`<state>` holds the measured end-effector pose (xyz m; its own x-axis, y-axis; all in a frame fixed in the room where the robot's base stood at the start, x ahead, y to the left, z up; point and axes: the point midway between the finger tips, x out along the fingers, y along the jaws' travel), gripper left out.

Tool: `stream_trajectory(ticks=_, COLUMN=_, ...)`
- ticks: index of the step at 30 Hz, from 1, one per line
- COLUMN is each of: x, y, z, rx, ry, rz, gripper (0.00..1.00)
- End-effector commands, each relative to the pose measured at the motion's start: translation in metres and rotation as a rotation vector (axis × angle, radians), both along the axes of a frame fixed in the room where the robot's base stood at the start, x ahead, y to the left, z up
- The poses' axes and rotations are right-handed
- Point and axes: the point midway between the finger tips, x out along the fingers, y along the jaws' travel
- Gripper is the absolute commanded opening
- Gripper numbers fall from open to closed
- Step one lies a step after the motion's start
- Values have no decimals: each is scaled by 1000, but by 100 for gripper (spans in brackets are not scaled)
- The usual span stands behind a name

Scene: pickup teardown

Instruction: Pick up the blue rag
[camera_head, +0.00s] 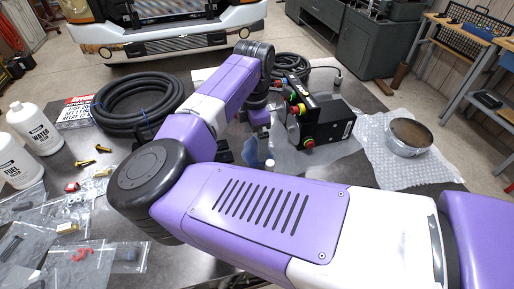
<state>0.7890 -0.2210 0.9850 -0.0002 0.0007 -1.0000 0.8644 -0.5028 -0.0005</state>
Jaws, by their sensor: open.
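A small blue patch (251,151), which looks like part of the blue rag, shows on the dark table just past my forearm. My arm hides much of the area around it, so its full shape cannot be told. My arm reaches across the table from the lower right, bends, and its wrist points down near the middle. My gripper (258,133) is open, above or close beside the blue patch. Its fingers are small and partly hidden, and whether they touch the rag cannot be told.
A black control box with coloured buttons (322,122) stands close right of my gripper, near clear plastic wrap. Coiled black hose (138,104), white bottles (35,128) and bagged small parts (90,262) lie left. A round metal tin (408,137) sits on bubble wrap (388,170) at right.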

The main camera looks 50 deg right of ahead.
Motion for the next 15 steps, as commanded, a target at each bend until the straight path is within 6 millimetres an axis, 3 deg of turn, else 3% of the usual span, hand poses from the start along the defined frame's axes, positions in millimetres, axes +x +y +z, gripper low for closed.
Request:
stream_trajectory(ticks=6, x=0, y=0, z=-20, rx=0, ry=0, rz=-1, gripper=100)
stream_trajectory(ticks=13, x=0, y=0, z=-21, rx=-1, ry=-1, rz=-1, gripper=100)
stream_trajectory(ticks=15, x=0, y=0, z=-21, rx=-1, ry=-1, rz=-1, gripper=86)
